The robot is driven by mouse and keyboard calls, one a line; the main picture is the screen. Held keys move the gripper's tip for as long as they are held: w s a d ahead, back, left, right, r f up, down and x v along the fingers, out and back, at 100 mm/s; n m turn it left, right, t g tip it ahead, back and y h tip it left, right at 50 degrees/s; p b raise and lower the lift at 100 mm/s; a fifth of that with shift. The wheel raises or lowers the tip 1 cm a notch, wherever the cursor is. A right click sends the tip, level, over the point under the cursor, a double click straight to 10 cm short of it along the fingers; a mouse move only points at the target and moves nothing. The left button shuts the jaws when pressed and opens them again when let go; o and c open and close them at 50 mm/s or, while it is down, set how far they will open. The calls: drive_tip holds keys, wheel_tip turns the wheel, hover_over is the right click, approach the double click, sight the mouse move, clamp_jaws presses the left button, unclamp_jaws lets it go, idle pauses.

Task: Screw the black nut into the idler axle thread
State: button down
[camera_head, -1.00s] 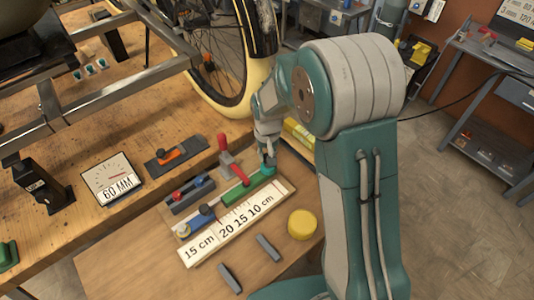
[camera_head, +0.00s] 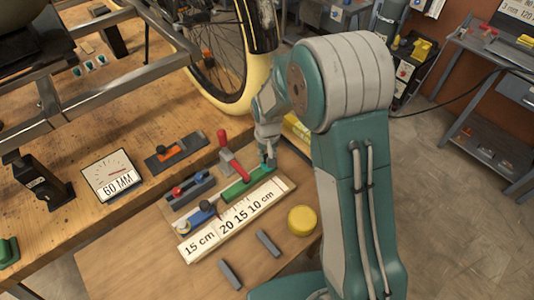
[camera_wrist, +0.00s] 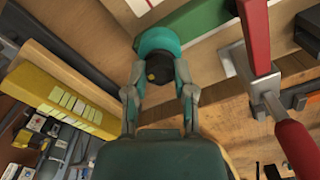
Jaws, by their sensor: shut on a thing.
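My gripper (camera_wrist: 158,82) is shut on a small black nut (camera_wrist: 158,71), seen between its fingertips in the wrist view. The nut lies against the face of a teal round part (camera_wrist: 157,42), beside the green bar (camera_wrist: 200,18). In the head view my gripper (camera_head: 268,161) is at the far right end of the green bar (camera_head: 247,184) on the fixture. The idler axle thread cannot be made out; the nut and fingers may hide it. How far the nut sits on any thread cannot be told.
A red-handled clamp (camera_head: 222,139) stands close beside my gripper; its red handle (camera_wrist: 296,146) is at right in the wrist view. A yellow box (camera_wrist: 55,97) is at left there. A marked ruler board (camera_head: 233,221) and yellow round object (camera_head: 302,219) lie in front.

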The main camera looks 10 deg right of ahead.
drive_tip(key=shift+f, duration=0.15)
drive_tip(key=shift+c, duration=1.9)
unclamp_jaws()
wheel_tip(320, 180, up, 12)
drive_tip(key=shift+a, duration=0.1)
